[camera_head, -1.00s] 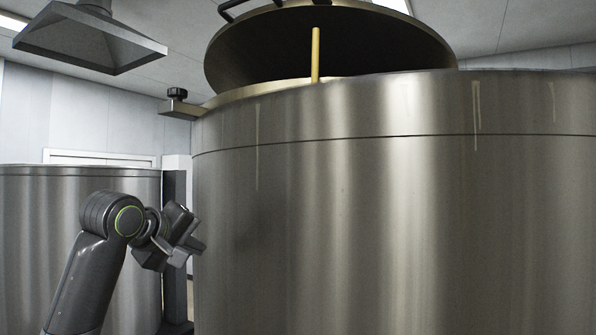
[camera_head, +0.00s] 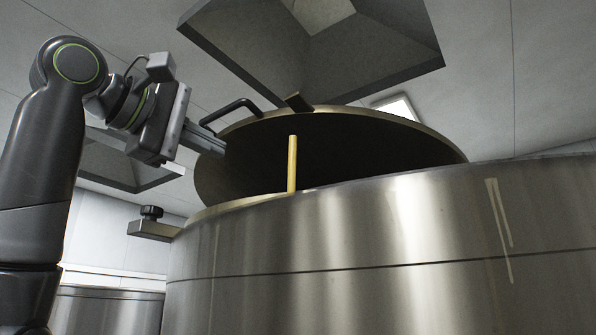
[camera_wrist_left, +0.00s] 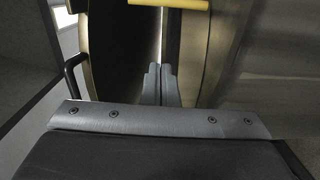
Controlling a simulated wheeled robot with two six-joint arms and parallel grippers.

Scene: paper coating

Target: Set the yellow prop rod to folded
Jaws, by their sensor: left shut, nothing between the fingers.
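The yellow prop rod (camera_head: 292,164) stands nearly upright at the rim of the large steel tank (camera_head: 370,235), under the raised round lid (camera_head: 440,139). In the left wrist view the rod (camera_wrist_left: 168,4) crosses the top edge, beyond the fingertips. My left gripper (camera_head: 222,147) is at the left edge of the lid, to the left of the rod and apart from it. Its fingers (camera_wrist_left: 161,70) are together and empty in the left wrist view, pointing into the gap between lid and tank. My right gripper is not in view.
A dark curved handle (camera_head: 235,106) is on the lid near my left gripper. A clamp with a knob (camera_head: 152,222) juts from the tank's left rim. Extraction hoods (camera_head: 320,50) hang above. Another steel tank (camera_head: 105,310) stands at lower left.

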